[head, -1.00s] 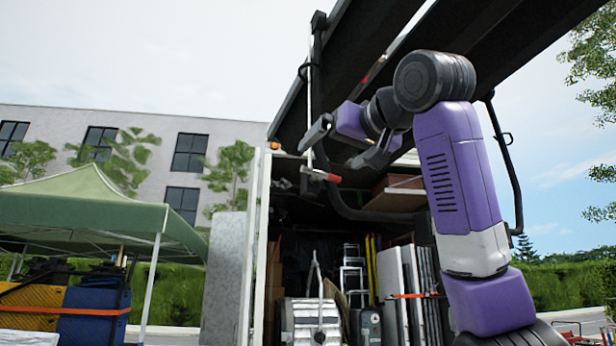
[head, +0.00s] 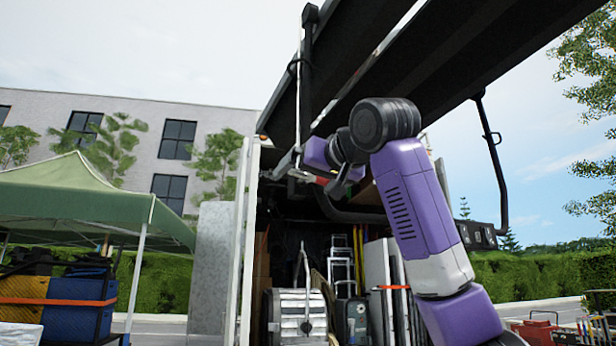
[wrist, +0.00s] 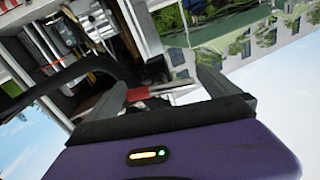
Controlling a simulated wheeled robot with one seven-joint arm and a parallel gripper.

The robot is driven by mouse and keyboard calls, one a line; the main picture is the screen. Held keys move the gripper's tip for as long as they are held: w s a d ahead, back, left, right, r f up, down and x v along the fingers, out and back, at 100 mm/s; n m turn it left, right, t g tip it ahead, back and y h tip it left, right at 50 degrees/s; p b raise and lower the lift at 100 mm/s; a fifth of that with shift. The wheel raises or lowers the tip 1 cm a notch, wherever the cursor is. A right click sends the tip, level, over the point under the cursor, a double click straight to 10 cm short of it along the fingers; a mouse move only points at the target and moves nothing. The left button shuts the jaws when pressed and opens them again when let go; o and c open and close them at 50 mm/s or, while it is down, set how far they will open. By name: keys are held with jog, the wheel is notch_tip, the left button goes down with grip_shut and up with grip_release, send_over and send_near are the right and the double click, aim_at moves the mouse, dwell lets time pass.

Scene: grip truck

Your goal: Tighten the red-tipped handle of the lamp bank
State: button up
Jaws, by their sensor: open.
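The lamp bank (head: 460,70) is a long dark frame overhead, reaching from the upper right to a post above the truck's opening. Its red-tipped handle (head: 321,181) is a short lever near the lower end of that post, partly hidden by my gripper. My gripper (head: 312,172) is open at the handle. In the wrist view the handle's red tip (wrist: 137,93) and pale shaft lie across the gap between the two fingers of my gripper (wrist: 160,92). The red tip is nearer the left finger. I cannot tell whether either finger touches the handle.
The open truck (head: 240,250) behind holds cases, ladders and boards. A green canopy (head: 75,200) with strapped cases stands at the left. A black hanging bar (head: 497,165) drops from the lamp bank right of my arm. Red gear (head: 535,328) sits at the lower right.

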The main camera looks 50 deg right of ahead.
jog(key=c, duration=1.3)
jog(key=shift+m, duration=0.3)
jog(key=shift+a+f+m+b, duration=0.15)
jog(key=shift+m+b, duration=0.3)
jog(key=shift+m, duration=0.45)
jog(key=m, duration=0.4)
jog(key=shift+w+m+b, duration=0.1)
jog(key=shift+m+b, duration=0.2)
jog(key=m, duration=0.4)
jog(key=shift+r, duration=0.25)
jog(key=shift+m+p, duration=0.55)
jog(key=shift+m, duration=1.45)
